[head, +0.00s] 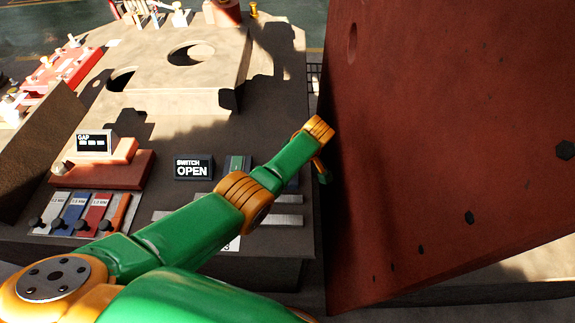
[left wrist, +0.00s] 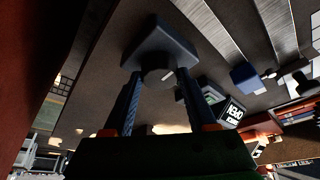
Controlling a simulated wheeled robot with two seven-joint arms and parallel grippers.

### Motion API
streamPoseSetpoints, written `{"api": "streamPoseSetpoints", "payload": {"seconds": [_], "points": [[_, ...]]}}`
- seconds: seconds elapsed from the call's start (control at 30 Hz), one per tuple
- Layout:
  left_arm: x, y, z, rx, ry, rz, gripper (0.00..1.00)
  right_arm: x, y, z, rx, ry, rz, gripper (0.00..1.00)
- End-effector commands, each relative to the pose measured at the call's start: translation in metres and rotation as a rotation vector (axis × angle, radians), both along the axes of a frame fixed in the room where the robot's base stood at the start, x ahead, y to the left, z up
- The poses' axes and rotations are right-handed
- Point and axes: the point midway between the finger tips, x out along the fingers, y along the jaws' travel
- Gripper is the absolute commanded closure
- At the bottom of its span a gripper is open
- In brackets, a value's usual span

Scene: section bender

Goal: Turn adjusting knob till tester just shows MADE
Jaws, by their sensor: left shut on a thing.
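The tester display (head: 193,167) reads SWITCH OPEN on the bench in the head view. It also shows upside down in the left wrist view (left wrist: 232,111). The dark round adjusting knob (left wrist: 157,75) has a pale pointer line and sits on a blue-grey block (left wrist: 160,42). My left gripper (left wrist: 158,84) is shut on the knob, with one finger on each side of it. In the head view the arm crosses the bench, and the wrist hides the knob. My right gripper is in neither view.
A large red-brown plate (head: 440,130) stands close to the right of my left wrist. A gap readout (head: 94,142) stands on a red block (head: 103,170) at left, its value unclear. Coloured gauge strips (head: 75,212) lie before it. A raised tan plate (head: 180,65) has round holes.

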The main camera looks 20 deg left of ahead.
Motion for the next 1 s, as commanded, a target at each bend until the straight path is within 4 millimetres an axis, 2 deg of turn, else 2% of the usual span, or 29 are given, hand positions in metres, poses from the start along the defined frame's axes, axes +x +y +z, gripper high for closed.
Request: {"api": "streamPoseSetpoints", "payload": {"seconds": [0.03, 0.07, 0.17, 0.47, 0.6, 0.8, 1.0], "points": [[0.001, 0.001, 0.001, 0.003, -0.004, 0.0, 0.98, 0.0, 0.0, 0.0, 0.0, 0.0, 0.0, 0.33], [0.001, 0.001, 0.001, 0.003, -0.004, 0.0, 0.4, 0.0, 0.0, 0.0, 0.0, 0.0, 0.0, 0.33], [0.001, 0.001, 0.001, 0.003, -0.003, -0.001, 0.13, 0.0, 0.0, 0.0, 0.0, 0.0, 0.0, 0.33], [0.0, 0.0, 0.003, 0.001, -0.003, -0.001, 0.13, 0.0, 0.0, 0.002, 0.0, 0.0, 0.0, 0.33], [-0.004, -0.009, 0.03, -0.003, -0.005, -0.001, 0.13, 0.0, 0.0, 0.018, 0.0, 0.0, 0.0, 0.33], [-0.01, -0.021, 0.06, 0.0, -0.005, -0.001, 0.13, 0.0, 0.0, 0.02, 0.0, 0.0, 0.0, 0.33], [-0.012, -0.023, 0.066, 0.001, -0.002, 0.001, 0.13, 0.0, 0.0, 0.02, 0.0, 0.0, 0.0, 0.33]]}}
